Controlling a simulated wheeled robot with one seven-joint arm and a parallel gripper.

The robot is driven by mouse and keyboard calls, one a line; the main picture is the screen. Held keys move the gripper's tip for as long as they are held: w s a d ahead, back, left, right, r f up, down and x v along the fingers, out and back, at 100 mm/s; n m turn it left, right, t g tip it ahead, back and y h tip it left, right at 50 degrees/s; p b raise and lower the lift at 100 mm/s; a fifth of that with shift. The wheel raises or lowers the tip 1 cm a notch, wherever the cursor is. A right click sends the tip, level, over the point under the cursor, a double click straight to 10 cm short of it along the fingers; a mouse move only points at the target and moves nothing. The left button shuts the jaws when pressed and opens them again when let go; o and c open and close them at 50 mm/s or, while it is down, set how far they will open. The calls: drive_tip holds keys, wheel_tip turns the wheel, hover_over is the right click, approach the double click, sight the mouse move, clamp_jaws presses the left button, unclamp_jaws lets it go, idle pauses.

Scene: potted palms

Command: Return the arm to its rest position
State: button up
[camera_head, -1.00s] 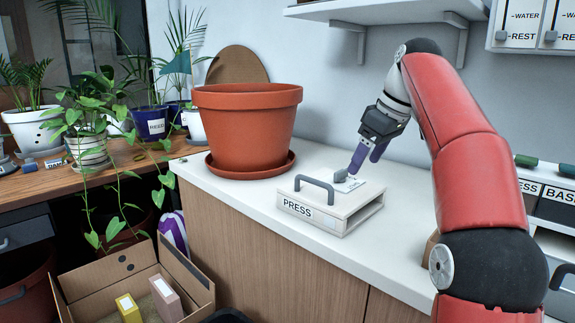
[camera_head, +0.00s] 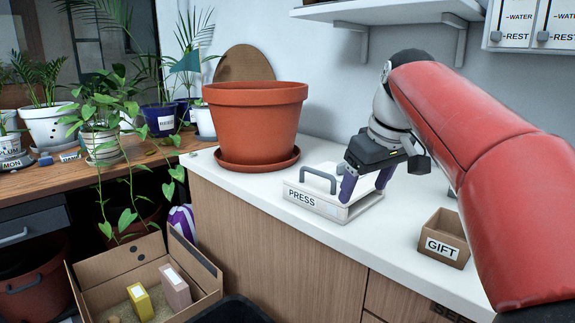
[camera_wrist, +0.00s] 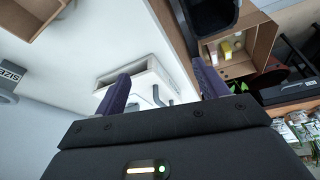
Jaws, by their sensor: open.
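My gripper (camera_head: 365,187) has dark purple fingers and hangs from my red arm over the right part of the white counter. Its fingers are apart and hold nothing. In the head view the fingers overlap the right end of the white press (camera_head: 301,204), a flat box with a grey handle and a "PRESS" label. I cannot tell from this view whether they touch it. In the wrist view the fingers (camera_wrist: 158,88) are spread, with the press (camera_wrist: 150,75) beyond them and some space between.
A large terracotta pot (camera_head: 256,125) on a saucer (camera_head: 257,163) stands left of the press. A small "GIFT" box (camera_head: 443,246) sits at the counter's right. A shelf (camera_head: 395,12) juts from the wall above. An open cardboard box (camera_head: 110,268) is below, with potted plants at left.

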drive_tip(key=s+d+f+m+t+h, duration=0.1)
drive_tip(key=s+f+m, duration=0.5)
drive_tip(key=s+f, duration=1.5)
drive_tip(key=shift+s+t+h, duration=0.3)
drive_tip(key=shift+s+t, duration=0.1)
drive_tip(key=shift+s, duration=0.25)
drive_tip(key=shift+r, duration=0.1)
